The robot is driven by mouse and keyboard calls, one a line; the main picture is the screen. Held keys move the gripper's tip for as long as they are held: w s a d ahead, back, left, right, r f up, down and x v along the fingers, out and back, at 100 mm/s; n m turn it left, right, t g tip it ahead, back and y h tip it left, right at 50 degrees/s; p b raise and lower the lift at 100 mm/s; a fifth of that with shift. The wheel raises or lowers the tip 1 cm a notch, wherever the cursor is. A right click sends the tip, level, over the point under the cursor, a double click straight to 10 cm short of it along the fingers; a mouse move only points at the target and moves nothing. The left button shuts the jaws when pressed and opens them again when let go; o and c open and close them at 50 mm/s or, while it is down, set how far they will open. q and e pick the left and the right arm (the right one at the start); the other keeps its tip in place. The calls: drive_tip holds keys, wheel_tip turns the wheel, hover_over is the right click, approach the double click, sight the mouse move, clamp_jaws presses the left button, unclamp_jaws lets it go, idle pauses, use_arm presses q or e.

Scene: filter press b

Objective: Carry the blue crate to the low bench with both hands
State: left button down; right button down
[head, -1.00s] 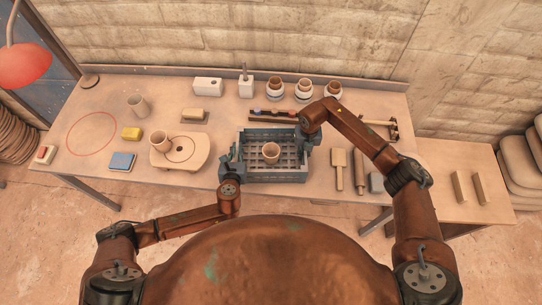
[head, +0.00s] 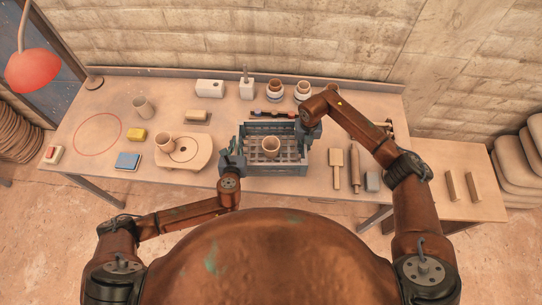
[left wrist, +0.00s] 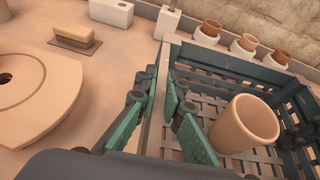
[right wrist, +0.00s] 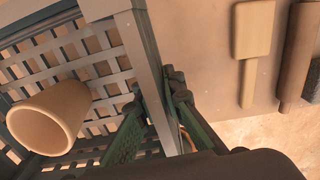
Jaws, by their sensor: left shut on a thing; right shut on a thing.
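The blue crate (head: 284,170) is at the front middle of the table in the head view. It has slatted sides and a lattice floor, and a clay cup (head: 271,147) stands inside it. My left gripper (head: 236,154) is shut on the crate's left wall; the left wrist view shows its green pads either side of the rim (left wrist: 156,110). My right gripper (head: 308,134) is shut on the right wall, with its pads either side of that rim (right wrist: 152,80). The low bench (head: 465,160) stands to the right of the table. Whether the crate clears the tabletop is unclear.
Two wooden blocks stand on the bench (head: 451,185) (head: 475,184). A wooden paddle (head: 336,170), a rolling pin (head: 356,172) and a grey block (head: 372,181) lie right of the crate. A round-topped board (head: 190,160) lies to its left. Several pots stand behind.

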drive_tip(key=shift+f, duration=0.1)
